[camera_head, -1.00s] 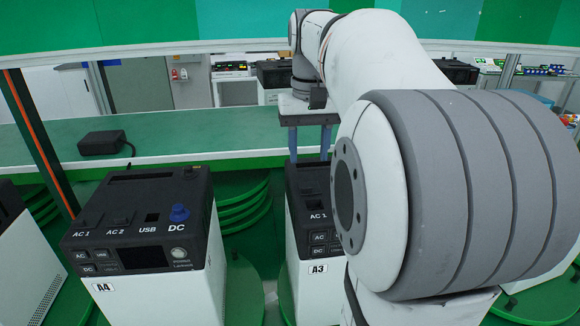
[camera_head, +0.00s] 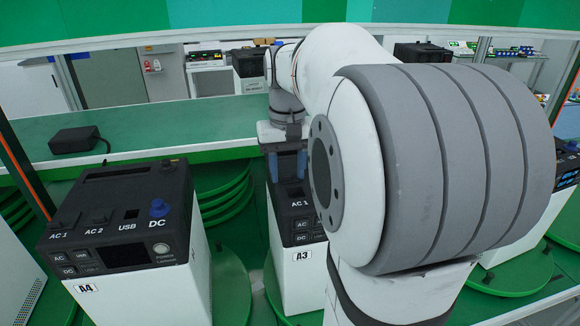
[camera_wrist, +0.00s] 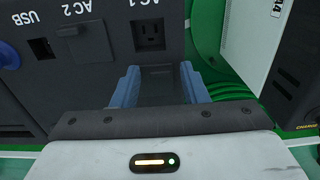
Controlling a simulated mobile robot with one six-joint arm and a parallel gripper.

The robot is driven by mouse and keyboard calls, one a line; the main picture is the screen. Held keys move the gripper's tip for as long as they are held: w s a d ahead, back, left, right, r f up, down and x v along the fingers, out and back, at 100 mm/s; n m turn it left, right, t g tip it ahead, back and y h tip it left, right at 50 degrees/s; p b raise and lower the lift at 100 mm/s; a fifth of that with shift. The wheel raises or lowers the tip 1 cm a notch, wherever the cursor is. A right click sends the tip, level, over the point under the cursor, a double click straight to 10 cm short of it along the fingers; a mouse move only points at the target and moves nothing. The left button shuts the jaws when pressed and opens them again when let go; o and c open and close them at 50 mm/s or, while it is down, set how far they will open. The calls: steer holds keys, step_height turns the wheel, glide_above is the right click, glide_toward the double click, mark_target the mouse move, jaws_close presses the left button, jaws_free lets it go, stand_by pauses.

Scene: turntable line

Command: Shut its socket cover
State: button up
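A power station labelled A3 (camera_head: 296,274) stands in the middle of the head view, dark on top and white below. My gripper (camera_head: 286,167) points down over the back of its top. In the wrist view, the AC 1 socket (camera_wrist: 150,36) is uncovered, its slots showing. The AC 2 socket (camera_wrist: 84,42) has a square grey cover over it. My gripper (camera_wrist: 158,86) has its two blue fingers apart, on either side of a dark grey flap or recess next to AC 1. I cannot tell whether this is the AC 1 cover, or whether the fingers touch it.
Another power station, A4 (camera_head: 140,285), stands left of A3, with a blue knob on top. A black adapter (camera_head: 78,140) lies on the green counter (camera_head: 180,128) behind. My own arm hides much of the right side. Another unit (camera_head: 569,165) shows at the right edge.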

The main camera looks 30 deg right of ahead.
mark_target(294, 201)
jaws_close()
stand_by(0.3)
steer(key=shift+s+a+b, duration=0.2)
steer(key=shift+s+a, duration=0.05)
steer(key=shift+s, duration=0.65)
steer(key=shift+s+a+b, duration=0.25)
steer(key=shift+s+a, duration=0.05)
steer(key=shift+s, duration=0.65)
steer(key=shift+s+a+b, duration=0.2)
steer(key=shift+s+a, duration=0.05)
steer(key=shift+s, duration=0.65)
steer(key=shift+c, duration=1.7)
jaws_free()
steer(key=o, duration=0.3)
steer(key=shift+s, duration=0.2)
steer(key=shift+o, duration=0.8)
steer(key=shift+w, duration=0.15)
